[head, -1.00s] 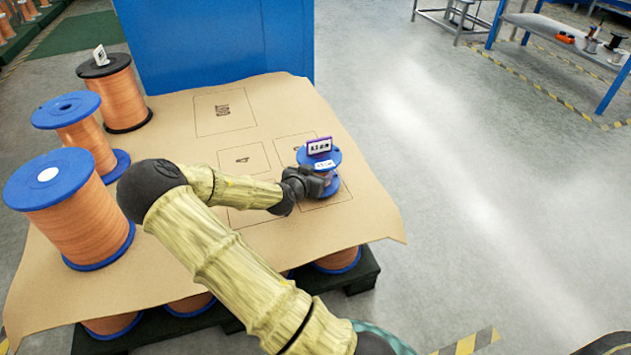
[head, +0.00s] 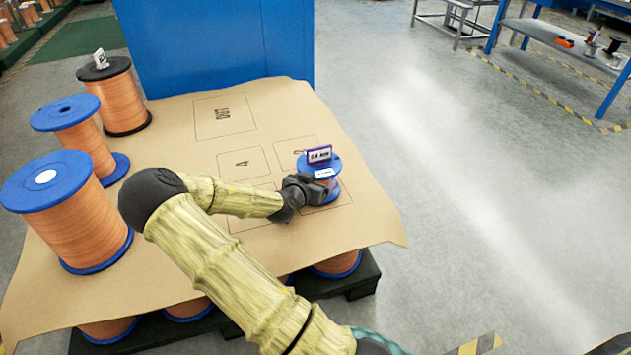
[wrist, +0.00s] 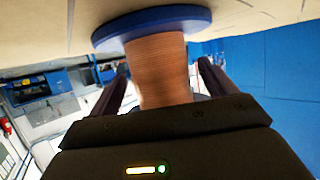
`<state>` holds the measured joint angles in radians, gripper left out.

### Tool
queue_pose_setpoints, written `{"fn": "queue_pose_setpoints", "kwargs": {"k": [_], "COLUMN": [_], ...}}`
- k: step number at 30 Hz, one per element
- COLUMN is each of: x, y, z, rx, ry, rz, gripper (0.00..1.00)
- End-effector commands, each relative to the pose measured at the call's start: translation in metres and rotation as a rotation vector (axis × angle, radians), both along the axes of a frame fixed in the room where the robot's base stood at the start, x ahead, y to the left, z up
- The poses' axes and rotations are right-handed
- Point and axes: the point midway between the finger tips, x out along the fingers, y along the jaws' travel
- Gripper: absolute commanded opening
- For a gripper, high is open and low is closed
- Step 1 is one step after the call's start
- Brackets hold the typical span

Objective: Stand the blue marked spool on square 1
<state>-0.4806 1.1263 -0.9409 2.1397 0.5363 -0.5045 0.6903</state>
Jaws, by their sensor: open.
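The spool with blue flanges, copper winding and a purple-edged tag (head: 322,164) is upright at the right of the brown sheet (head: 370,215). In the wrist view, its blue flange (wrist: 150,27) is against or very close to the sheet, and its copper winding (wrist: 160,70) is between my fingers. My gripper (wrist: 158,85) is open around it, with visible gaps beside the winding. In the head view, my gripper (head: 308,188) reaches it from the left. The spool's lower flange is over the lower right outlined square (head: 290,217), near its upper edge; that square's number is hidden.
Square 4 (head: 242,162) and a rectangle marked LOAD (head: 225,118) are bare. Square 2 (head: 297,152) is partly covered by the spool's top. Two blue-flanged spools (head: 78,215) (head: 85,140) and a black-flanged spool (head: 122,100) stand at left. A blue block (head: 215,45) is behind.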

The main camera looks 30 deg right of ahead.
Motion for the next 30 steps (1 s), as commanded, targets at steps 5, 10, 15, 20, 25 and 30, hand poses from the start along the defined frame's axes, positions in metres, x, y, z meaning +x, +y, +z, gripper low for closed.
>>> {"fn": "queue_pose_setpoints", "kwargs": {"k": [5, 10, 15, 20, 25, 30], "x": [-0.007, -0.021, -0.037, -0.050, -0.056, -0.056], "y": [0.013, 0.038, 0.065, 0.086, 0.095, 0.096], "z": [0.010, 0.023, 0.036, 0.045, 0.048, 0.047], "rx": [0.001, 0.001, 0.001, 0.000, 0.000, 0.000], "ry": [0.000, 0.002, 0.001, 0.001, 0.000, 0.000], "rz": [0.001, 0.003, 0.004, 0.003, 0.001, 0.000], "gripper": [0.83, 0.83, 0.83, 0.83, 0.83, 0.83]}}
